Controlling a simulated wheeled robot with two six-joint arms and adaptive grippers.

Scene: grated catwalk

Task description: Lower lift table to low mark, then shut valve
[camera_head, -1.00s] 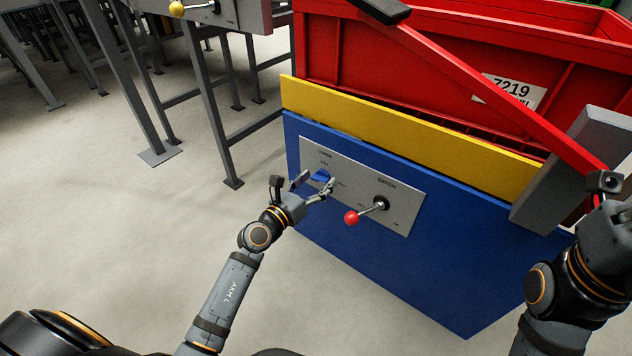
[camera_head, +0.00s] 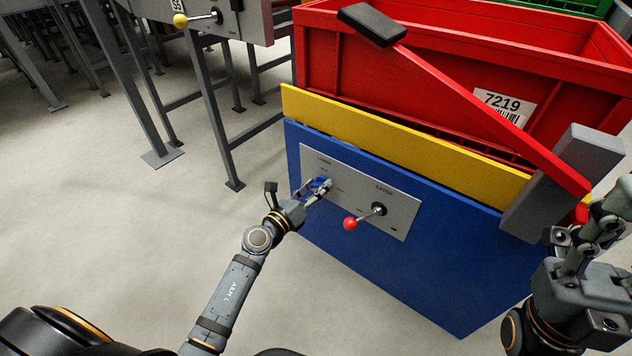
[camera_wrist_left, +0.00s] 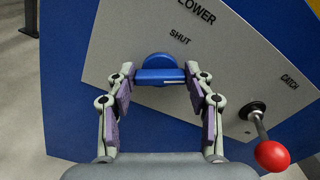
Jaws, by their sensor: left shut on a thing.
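The blue valve knob (camera_head: 320,184) sits on a grey panel on the lift table's blue front. In the left wrist view the knob (camera_wrist_left: 161,68) shows near the words LOWER and SHUT, its bar lying across the picture. My left gripper (camera_head: 323,187) is shut on the knob, one finger at each end of its bar in the wrist view (camera_wrist_left: 162,85). The lift table's yellow plate (camera_head: 400,140) stands just above its blue front (camera_head: 420,265). No low mark can be made out. My right gripper (camera_head: 598,215) is at the right edge, its jaws unclear.
A red-ball lever (camera_head: 350,224) marked CATCH is right of the knob. A red crate (camera_head: 440,65) labelled 7219 is above the yellow plate. A red bar (camera_head: 470,105) with a black end slants down to a grey block (camera_head: 565,185). Floor (camera_head: 110,230) on the left is clear.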

